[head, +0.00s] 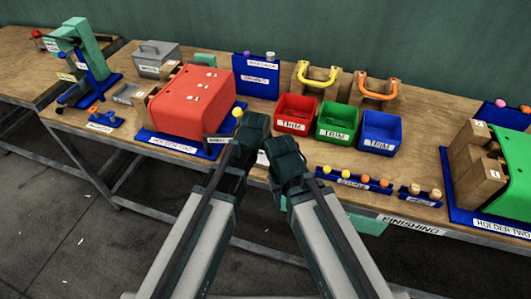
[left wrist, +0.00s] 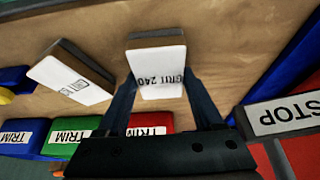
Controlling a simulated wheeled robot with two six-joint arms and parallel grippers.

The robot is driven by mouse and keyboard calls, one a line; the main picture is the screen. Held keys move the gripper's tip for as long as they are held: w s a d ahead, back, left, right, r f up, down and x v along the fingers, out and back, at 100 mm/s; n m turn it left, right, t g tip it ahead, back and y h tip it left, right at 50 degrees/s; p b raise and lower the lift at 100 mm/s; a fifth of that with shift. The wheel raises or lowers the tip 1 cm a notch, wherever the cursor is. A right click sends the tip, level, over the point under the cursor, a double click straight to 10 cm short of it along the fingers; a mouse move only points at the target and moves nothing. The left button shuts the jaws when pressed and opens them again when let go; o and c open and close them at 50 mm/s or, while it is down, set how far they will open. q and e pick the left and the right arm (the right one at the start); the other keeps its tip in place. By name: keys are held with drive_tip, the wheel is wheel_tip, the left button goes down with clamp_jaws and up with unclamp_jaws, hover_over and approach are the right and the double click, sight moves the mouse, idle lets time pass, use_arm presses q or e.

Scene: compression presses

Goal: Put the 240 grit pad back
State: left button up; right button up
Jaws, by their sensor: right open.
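The 240 grit pad (left wrist: 157,68) shows in the left wrist view, a block with a white face and a grey back. The two fingers of my left gripper (left wrist: 160,85) lie along its sides and appear closed on it. In the head view my left gripper (head: 253,128) is over the table in front of the red press and hides the pad. A second white-faced pad (left wrist: 72,78) sits tilted beside it, its print unclear. My right gripper (head: 284,152) is right of the left one, near the table's front edge, open; its fingertips are poorly seen.
The red press (head: 190,100) stands left of my grippers. Red (head: 294,114), green (head: 337,121) and blue (head: 381,131) TRIM bins stand to the right. A blue strip with several knobs (head: 352,182) lies along the front edge. A STOP label (left wrist: 290,115) is close to my left gripper.

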use_arm(q)
drive_tip(key=o, duration=0.4)
drive_tip(key=shift+r, duration=0.1)
drive_tip(key=p+v, duration=1.1)
drive_tip(key=v, duration=0.1)
drive_tip(key=shift+r, duration=0.15)
